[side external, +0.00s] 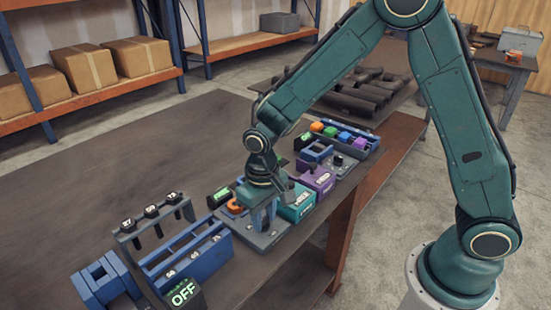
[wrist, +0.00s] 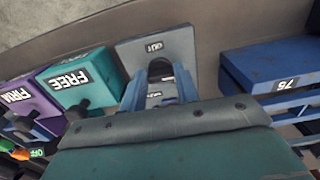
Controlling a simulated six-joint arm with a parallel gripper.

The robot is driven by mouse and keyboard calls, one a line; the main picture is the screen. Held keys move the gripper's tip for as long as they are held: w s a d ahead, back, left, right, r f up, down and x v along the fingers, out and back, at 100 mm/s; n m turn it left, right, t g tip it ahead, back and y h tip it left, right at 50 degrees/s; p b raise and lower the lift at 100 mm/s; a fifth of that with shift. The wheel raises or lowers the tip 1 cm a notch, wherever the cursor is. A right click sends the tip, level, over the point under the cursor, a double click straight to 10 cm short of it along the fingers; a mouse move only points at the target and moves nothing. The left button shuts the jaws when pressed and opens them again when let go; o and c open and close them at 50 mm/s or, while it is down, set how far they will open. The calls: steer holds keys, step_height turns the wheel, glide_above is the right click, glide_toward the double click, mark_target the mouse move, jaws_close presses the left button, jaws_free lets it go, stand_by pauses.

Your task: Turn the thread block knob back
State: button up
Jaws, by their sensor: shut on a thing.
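My gripper (side external: 264,218) points down over a grey plate (side external: 262,241) near the front edge of the bench. In the wrist view its two blue fingers (wrist: 160,88) straddle a dark rounded part of a grey block (wrist: 185,48). I take this block to be the thread block and the held part to be its knob. The gripper is shut on the knob, which is mostly hidden between the fingers. A small dark label, hard to read, sits on the grey block above the fingers. The knob's turn angle cannot be told.
Beside the gripper stand a teal block (side external: 297,203) marked FREE and a purple block (side external: 318,178). An orange part (side external: 235,207) sits close on the left. A blue rack (side external: 187,252) and an OFF display (side external: 183,293) stand nearer the camera. The bench's left side is clear.

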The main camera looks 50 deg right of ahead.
mark_target(265, 219)
steer(key=shift+r, duration=0.1)
stand_by(0.3)
steer(key=o, duration=1)
step_height(265, 219, up, 14)
steer(key=shift+f, duration=0.1)
stand_by(0.5)
